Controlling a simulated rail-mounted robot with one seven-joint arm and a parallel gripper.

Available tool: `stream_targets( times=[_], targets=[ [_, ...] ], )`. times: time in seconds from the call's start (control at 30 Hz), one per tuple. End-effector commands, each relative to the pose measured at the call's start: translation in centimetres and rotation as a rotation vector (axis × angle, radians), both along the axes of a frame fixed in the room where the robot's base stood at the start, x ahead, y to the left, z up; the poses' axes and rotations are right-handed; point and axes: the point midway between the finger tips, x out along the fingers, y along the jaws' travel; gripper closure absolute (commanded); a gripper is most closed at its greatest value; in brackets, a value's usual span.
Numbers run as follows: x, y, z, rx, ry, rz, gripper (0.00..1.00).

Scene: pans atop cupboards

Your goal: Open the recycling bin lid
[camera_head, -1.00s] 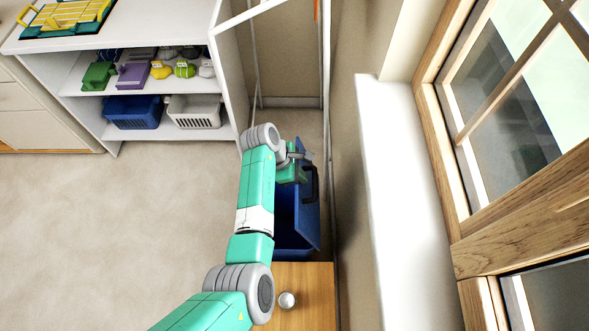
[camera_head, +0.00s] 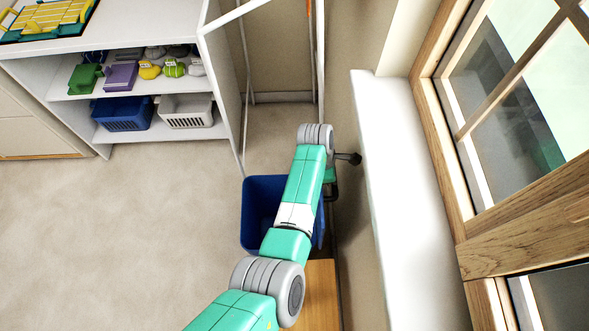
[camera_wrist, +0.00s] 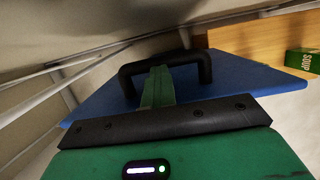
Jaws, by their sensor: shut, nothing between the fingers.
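The blue recycling bin (camera_head: 258,212) stands on the floor against the wall, with its dark inside showing. Its blue lid (camera_head: 320,228) is swung up on the right side, mostly hidden behind my arm. In the wrist view the lid (camera_wrist: 245,80) lies beyond my gripper, with a black handle (camera_wrist: 205,68) on it. My gripper (camera_wrist: 158,78) is shut with nothing between its fingers. The green fingers reach to the handle and seem to pass under its bar; contact is unclear. In the head view my gripper (camera_head: 331,176) is partly hidden at the right wall.
A wooden cabinet top (camera_head: 320,290) stands close in front of the bin; a green soup box (camera_wrist: 302,62) shows in the wrist view. A white shelf unit (camera_head: 175,144) with bins is at left. The window ledge (camera_head: 405,200) is close on the right. The left floor is clear.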

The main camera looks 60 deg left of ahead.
Motion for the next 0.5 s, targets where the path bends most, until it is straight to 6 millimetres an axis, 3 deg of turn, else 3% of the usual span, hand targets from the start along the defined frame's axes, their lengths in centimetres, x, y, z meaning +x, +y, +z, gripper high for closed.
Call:
stream_targets(
  times=[0.13,0.5],
  targets=[
    [0.97,-0.50,-0.43,0.000,0.002,0.002,1.00],
    [0.98,-0.50,-0.13,0.000,0.001,0.003,1.00]
  ],
)
